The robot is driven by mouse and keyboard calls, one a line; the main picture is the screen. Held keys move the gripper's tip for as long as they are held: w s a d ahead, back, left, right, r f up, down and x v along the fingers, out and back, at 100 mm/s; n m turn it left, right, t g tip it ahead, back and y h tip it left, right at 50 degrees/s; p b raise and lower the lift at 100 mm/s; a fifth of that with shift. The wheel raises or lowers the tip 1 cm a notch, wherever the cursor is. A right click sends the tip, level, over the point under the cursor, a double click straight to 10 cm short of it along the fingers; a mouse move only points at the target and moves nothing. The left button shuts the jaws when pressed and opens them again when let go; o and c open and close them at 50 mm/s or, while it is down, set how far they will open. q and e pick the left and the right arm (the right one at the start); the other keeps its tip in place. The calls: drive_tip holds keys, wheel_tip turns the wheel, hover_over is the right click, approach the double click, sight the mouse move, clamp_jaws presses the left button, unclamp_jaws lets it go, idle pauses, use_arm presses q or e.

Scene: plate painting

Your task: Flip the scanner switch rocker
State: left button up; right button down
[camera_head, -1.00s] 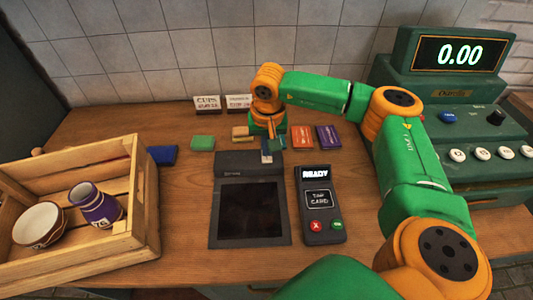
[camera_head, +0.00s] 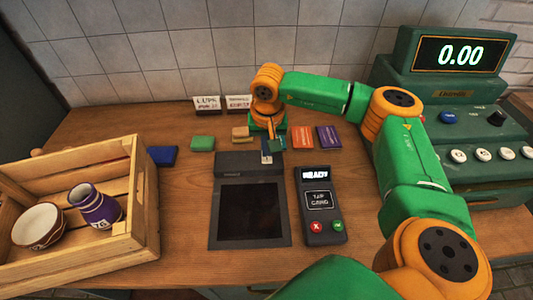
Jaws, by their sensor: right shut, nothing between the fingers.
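The scanner (camera_head: 250,212) is a dark flat unit with a black glass panel, lying on the wooden counter in the middle of the head view. A raised dark strip (camera_head: 236,163) runs along its back edge. My right gripper (camera_head: 268,157) is shut and empty, pointing down at the back right part of this strip. A small light and blue patch shows at the fingertips; I cannot tell if it is the switch rocker or part of the gripper. The rocker's position cannot be made out, nor whether the fingers touch it. My left gripper is not in view.
A card reader (camera_head: 319,205) showing "READY" stands right of the scanner. A wooden crate (camera_head: 140,190) with a bowl (camera_head: 38,226) and a purple vase (camera_head: 96,206) is at left. Several coloured blocks, including a green one (camera_head: 202,143), lie behind. A green cash register (camera_head: 455,90) reads 0.00.

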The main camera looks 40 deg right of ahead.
sight(267, 160)
drive_tip(key=shift+f+b, duration=0.8)
drive_tip(key=shift+f, duration=0.15)
idle(0.8)
wheel_tip(267, 160, up, 7)
drive_tip(key=p, duration=0.6)
drive_tip(key=shift+r, duration=0.15)
